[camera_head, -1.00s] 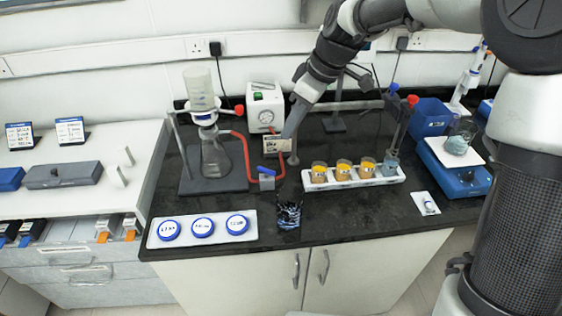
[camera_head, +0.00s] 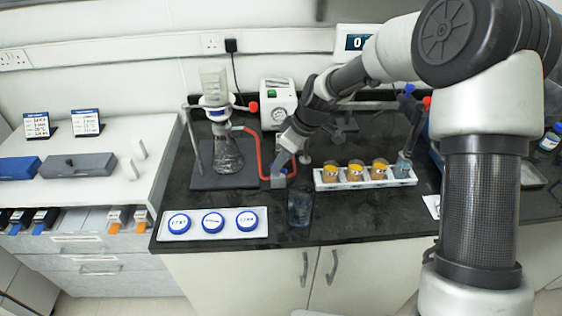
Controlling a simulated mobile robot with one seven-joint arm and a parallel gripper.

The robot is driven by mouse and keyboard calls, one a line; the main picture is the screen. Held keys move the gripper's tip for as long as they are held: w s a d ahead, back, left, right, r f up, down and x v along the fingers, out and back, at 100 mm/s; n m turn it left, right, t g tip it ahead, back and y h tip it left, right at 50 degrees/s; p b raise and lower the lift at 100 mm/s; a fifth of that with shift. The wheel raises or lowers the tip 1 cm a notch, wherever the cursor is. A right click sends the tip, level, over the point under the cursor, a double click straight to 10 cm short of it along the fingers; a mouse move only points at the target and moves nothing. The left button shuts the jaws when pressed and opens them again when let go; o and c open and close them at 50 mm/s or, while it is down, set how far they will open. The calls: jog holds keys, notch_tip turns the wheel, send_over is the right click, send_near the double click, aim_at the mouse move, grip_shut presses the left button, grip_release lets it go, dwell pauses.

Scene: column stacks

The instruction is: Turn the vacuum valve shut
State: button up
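The vacuum valve (camera_head: 278,181) is a small grey block on the black bench, at the lower end of the red hose. A bit of blue shows at its top right, but the angle of its handle is hidden by my gripper. My gripper (camera_head: 283,164) is pointed down at the valve, over its top. I cannot tell whether it touches the handle, or whether its fingers are open or shut. The red hose (camera_head: 258,150) runs from the filter flask (camera_head: 227,155) to the valve. The white vacuum pump (camera_head: 278,103) with a round gauge stands behind.
A glass beaker (camera_head: 300,208) stands close in front of the valve. A white tray (camera_head: 213,230) with blue-lidded dishes lies front left. A white rack (camera_head: 365,182) of orange-filled jars stands to the right. The filter stand (camera_head: 200,165) is left of the hose.

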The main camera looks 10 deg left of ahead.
jog(key=shift+w+a+f, duration=0.1)
jog(key=shift+a+f, duration=0.05)
jog(key=shift+f, duration=0.3)
jog(key=shift+c, duration=0.3)
grip_shut()
